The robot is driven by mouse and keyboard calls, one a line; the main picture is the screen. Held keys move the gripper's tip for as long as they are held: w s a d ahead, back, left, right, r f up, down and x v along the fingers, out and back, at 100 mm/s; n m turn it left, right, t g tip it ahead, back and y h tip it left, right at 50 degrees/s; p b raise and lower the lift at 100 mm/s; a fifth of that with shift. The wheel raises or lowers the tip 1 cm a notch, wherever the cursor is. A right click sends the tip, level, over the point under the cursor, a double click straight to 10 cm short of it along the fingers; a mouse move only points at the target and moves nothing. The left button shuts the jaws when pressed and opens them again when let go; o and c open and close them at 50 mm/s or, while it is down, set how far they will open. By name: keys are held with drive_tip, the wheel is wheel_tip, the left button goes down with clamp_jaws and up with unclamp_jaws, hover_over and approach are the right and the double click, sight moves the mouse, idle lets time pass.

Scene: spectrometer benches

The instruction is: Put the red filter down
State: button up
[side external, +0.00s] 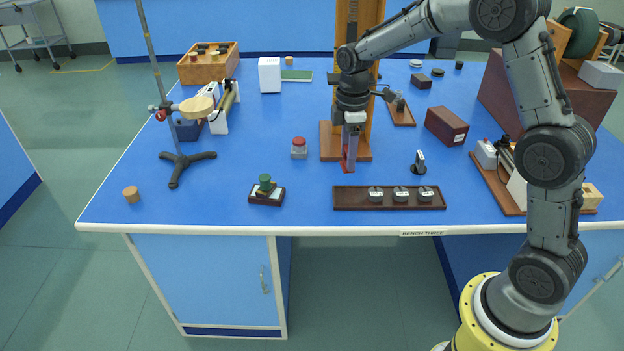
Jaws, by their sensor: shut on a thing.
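My gripper (349,158) points straight down over the middle of the blue bench (240,165). It is shut on the red filter (347,168), a small red piece showing at and below the fingertips. Most of the filter is hidden by the fingers. It is at or just above the bench top, in front of the wooden base of a tall post; I cannot tell whether it touches the bench or that base.
A dark tray (361,199) with three metal weights lies in front of my gripper. A grey block with a red top (299,149) stands left, a small black stand (419,164) right. The wooden post (345,22) rises close behind.

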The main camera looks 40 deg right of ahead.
drive_tip(key=shift+d, duration=0.2)
drive_tip(key=w+f, duration=0.3)
drive_tip(key=w, duration=0.1)
drive_tip(key=w+d+f, duration=0.1)
drive_tip(key=w+f, duration=0.2)
drive_tip(key=w, duration=0.1)
drive_tip(key=w+f, duration=0.3)
drive_tip(key=w, duration=0.2)
drive_tip(key=shift+d, duration=0.3)
drive_tip(key=f, duration=0.3)
drive_tip(key=shift+w, duration=0.4)
drive_tip(key=shift+f, duration=0.35)
drive_tip(key=shift+f, duration=0.25)
drive_tip(key=o, duration=1.4)
drive_tip(key=shift+c, duration=0.2)
